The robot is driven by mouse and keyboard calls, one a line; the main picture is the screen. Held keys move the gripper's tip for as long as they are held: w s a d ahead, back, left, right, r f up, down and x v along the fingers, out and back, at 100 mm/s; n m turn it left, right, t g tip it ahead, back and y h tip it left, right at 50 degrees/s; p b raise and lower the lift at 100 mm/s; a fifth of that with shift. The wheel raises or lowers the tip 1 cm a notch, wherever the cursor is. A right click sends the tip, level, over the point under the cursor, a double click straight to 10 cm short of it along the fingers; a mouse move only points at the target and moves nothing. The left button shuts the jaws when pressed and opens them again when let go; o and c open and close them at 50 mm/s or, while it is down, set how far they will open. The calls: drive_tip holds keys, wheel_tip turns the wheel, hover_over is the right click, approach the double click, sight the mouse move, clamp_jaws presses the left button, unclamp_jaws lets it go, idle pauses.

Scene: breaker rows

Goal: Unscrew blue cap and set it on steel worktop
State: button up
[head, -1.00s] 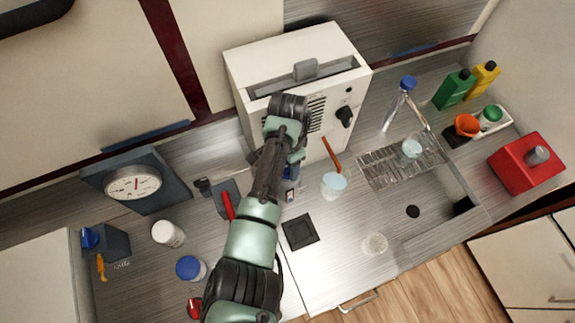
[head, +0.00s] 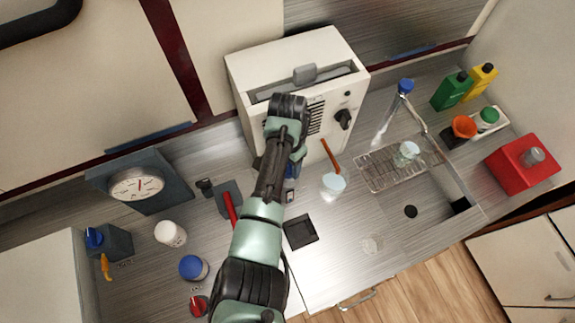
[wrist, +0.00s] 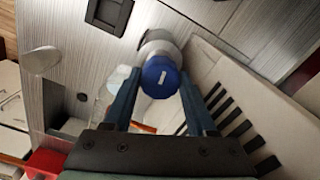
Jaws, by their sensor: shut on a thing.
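My gripper (wrist: 160,80) is shut on a blue cap (wrist: 161,76) with a small white mark on its top. A pale grey-white container body (wrist: 158,44) shows just beyond the cap in the wrist view. I cannot tell whether the cap is still threaded on it. In the head view my arm hides most of the gripper and the held cap, in front of the beige appliance; a bit of blue shows beside the gripper (head: 284,168). The steel worktop (head: 340,262) lies around and below.
A beige appliance (head: 297,65) stands close behind my gripper. Other blue caps sit on a jar (head: 193,267) and a clear bottle (head: 405,87).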

drive_tip(key=shift+r+p, duration=1.65)
drive_tip(key=shift+r, duration=0.3)
drive_tip(key=shift+f, duration=0.1)
